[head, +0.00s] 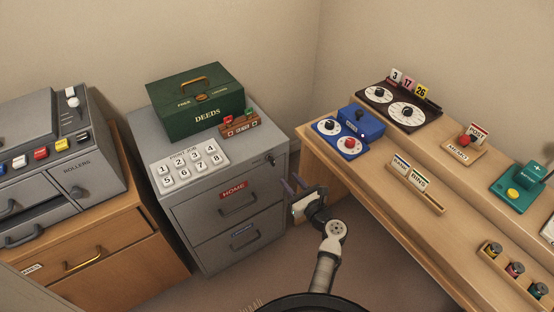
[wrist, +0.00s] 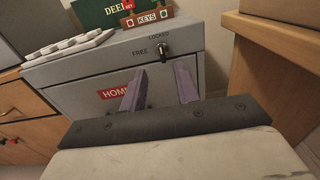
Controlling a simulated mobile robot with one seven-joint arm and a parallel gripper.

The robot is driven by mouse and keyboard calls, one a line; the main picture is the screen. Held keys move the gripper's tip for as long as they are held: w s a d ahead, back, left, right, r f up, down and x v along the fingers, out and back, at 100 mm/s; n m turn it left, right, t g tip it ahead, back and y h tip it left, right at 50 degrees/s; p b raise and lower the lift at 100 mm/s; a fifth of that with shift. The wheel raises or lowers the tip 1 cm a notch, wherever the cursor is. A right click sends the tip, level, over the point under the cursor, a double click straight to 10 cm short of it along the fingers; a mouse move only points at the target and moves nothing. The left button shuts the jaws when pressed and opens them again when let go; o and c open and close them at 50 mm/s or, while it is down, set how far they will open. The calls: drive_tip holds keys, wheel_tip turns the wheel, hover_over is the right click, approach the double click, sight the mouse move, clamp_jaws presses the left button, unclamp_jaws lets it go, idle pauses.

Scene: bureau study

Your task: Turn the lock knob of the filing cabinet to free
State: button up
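The grey filing cabinet (head: 200,207) stands left of centre in the head view, with a red HOME label on its upper drawer and a blue label on the lower one. Its lock knob (wrist: 163,47) is a small dark knob on a round metal plate at the upper right of the front; it also shows in the head view (head: 271,160). LOCKED is written above the knob and FREE to its left. The knob looks upright, toward LOCKED. My gripper (head: 291,186) is open and empty in front of the cabinet, its fingers (wrist: 158,84) below and apart from the knob.
A green DEEDS box (head: 203,112), a KEYS rack (head: 240,125) and a numbered key panel (head: 190,164) stand on the cabinet top. A wooden desk (head: 371,189) stands close on the right, a wooden cabinet (head: 112,256) on the left. Space before the knob is clear.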

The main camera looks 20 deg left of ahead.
sight(274, 161)
drive_tip(key=p+x, duration=0.1)
drive_tip(key=x, duration=0.9)
clamp_jaws()
